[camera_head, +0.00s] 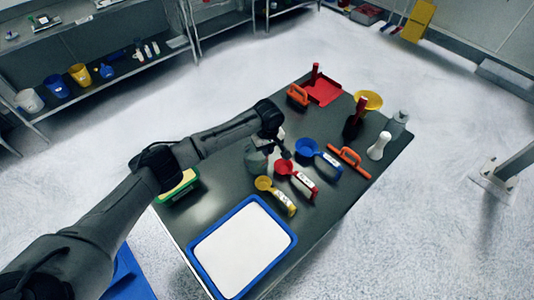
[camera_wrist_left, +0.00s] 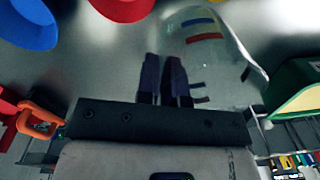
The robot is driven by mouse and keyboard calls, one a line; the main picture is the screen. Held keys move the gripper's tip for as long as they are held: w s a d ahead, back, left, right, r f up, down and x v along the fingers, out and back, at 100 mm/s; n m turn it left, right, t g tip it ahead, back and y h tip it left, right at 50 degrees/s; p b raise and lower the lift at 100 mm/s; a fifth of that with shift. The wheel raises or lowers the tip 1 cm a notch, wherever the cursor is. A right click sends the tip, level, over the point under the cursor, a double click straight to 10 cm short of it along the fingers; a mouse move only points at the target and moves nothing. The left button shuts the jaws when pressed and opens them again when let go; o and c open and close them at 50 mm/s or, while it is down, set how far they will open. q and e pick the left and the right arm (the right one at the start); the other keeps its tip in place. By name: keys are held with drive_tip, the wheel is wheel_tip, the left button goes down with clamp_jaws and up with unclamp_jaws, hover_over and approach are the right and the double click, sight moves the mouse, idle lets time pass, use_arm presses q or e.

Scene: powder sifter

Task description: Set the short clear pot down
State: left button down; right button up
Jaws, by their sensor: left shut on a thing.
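The short clear pot (camera_head: 257,161) shows as a grey see-through shape over the dark table (camera_head: 222,186), at the end of my left arm. In the left wrist view the pot (camera_wrist_left: 232,62) is a transparent rounded wall with blue and red marks showing on it. My left gripper (camera_head: 284,152) is shut on the pot; its two dark fingers (camera_wrist_left: 165,75) sit close together at the wall. The pot is at or just above the tabletop; I cannot tell whether its base touches. My right gripper is in neither view.
A blue-rimmed white tray (camera_head: 193,254) is at the near end.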

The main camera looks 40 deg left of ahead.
use_arm(q)
drive_tip(key=shift+f, duration=1.45)
drive_tip(key=shift+f, duration=0.1)
drive_tip(key=c, duration=1.3)
unclamp_jaws()
drive_tip(key=shift+o, duration=0.2)
wheel_tip(320, 180, up, 11)
drive_tip(key=shift+w+d+r+p, duration=0.1)
drive_tip(key=shift+r+p, duration=0.1)
drive_tip(key=shift+p, duration=0.3)
drive_tip(key=o, duration=0.5)
drive_tip(key=shift+r, duration=0.4)
drive_tip(key=shift+c, duration=0.2)
drive_tip(key=o, duration=0.8)
